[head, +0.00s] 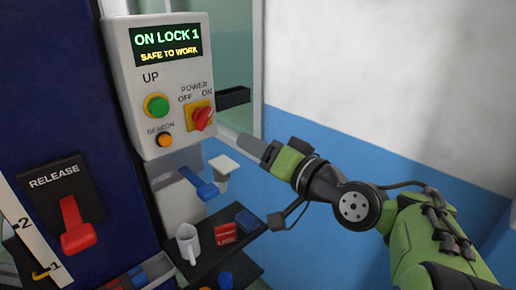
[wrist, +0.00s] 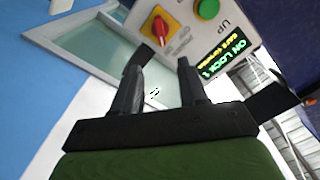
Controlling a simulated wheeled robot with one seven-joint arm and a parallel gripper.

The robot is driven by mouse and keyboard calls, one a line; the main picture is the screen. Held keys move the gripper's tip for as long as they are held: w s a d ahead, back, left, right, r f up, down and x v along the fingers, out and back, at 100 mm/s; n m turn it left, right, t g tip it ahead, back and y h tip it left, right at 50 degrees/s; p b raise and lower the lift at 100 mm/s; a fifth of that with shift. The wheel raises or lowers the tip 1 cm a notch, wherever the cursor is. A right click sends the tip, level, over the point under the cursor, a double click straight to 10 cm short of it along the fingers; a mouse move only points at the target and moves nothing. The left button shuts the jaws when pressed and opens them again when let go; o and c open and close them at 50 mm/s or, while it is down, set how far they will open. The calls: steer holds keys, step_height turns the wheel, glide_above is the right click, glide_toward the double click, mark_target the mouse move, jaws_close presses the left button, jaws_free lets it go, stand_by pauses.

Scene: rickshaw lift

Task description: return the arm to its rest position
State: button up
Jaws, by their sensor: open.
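My gripper (head: 257,147) is at the end of my green and black arm, right of the control box (head: 146,75) in the head view. In the wrist view its two fingers (wrist: 160,80) stand apart with nothing between them. The control box also shows there, upside down (wrist: 205,35). Its display reads "ON LOCK 1" and "SAFE TO WORK". The box carries a green UP button (head: 157,106), a red and yellow power switch (head: 201,117) and an orange beacon button (head: 164,140). My gripper touches none of them in the head view.
A red release lever (head: 76,225) hangs on the dark blue column (head: 55,110). A dark shelf (head: 205,258) below holds a white mug (head: 188,242), a red box (head: 225,232) and a blue box (head: 247,219). The white and blue wall (head: 390,85) is behind my arm.

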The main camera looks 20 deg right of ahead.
steer(key=s+a+f+n+g+h+p, duration=0.25)
steer(key=s+a+f+n+g, duration=0.25)
steer(key=s+a+f+g, duration=0.55)
steer(key=s+d+f+h, duration=0.1)
steer(key=s+d+f, duration=0.1)
steer(key=s, duration=0.2)
steer(key=s+d+f+g+h, duration=0.1)
steer(key=s+d+f+h, duration=0.1)
steer(key=s+d, duration=0.1)
steer(key=shift+s+d+f, duration=0.25)
steer(key=shift+s+f, duration=0.05)
steer(key=shift+s, duration=0.6)
